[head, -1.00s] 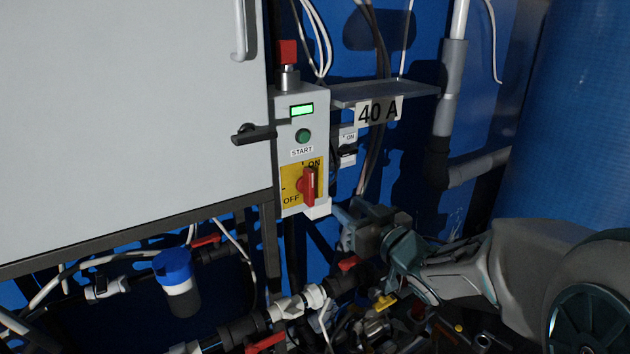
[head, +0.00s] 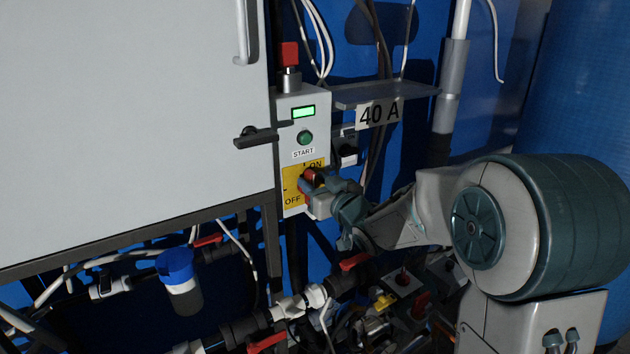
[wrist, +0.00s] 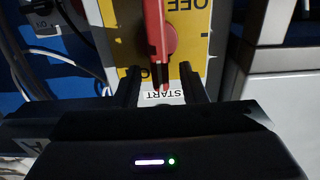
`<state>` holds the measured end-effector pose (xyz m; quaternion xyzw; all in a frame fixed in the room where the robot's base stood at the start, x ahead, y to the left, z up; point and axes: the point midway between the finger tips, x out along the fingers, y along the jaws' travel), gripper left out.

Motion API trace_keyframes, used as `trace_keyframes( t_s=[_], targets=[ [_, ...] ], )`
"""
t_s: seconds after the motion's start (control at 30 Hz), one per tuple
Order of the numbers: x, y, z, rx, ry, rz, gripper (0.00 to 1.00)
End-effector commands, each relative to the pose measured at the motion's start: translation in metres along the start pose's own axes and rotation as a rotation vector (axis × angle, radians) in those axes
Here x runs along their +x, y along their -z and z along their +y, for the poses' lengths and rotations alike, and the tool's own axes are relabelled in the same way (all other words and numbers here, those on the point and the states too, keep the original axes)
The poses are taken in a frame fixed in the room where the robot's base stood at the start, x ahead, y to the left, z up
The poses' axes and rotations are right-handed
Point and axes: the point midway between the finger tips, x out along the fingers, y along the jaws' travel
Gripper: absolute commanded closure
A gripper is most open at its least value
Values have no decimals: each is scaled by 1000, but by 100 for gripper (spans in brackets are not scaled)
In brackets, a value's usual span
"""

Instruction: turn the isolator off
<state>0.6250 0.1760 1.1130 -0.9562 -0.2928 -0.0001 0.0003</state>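The isolator is a red rotary handle (head: 305,181) on a yellow plate (head: 291,190) marked ON at the upper right and OFF at the lower left. It sits low on the front of a grey control box (head: 287,130). In the head view my gripper (head: 318,184) is at the handle and hides much of it. In the wrist view my gripper (wrist: 160,86) is open, with one dark finger on each side of the handle (wrist: 155,35). Gaps show between the fingers and the handle. The handle runs roughly upright in the wrist view.
A green START button (head: 305,138) and a lit green display (head: 303,112) are above the isolator. A black lever handle (head: 258,137) is on the white cabinet to the left. A shelf (head: 385,96) with a 40 A sign juts out at the right. Pipes and valves crowd below.

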Motion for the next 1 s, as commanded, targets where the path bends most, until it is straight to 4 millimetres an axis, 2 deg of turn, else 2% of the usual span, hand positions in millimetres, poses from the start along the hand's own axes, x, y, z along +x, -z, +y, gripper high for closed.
trace_keyframes(
  t_s=[0.33, 0.37, 0.47, 0.5, 0.77, 1.0],
  targets=[
    [4, 0, 0, 0, 0, -1, 62],
    [4, 0, 0, 0, 0, 0, 67],
    [4, 0, 0, 0, 0, 0, 95],
    [4, 0, 0, 0, 0, -1, 100],
    [4, -1, 0, -12, 0, 0, 100],
    [4, -5, -3, -103, 0, 1, 100]
  ],
)
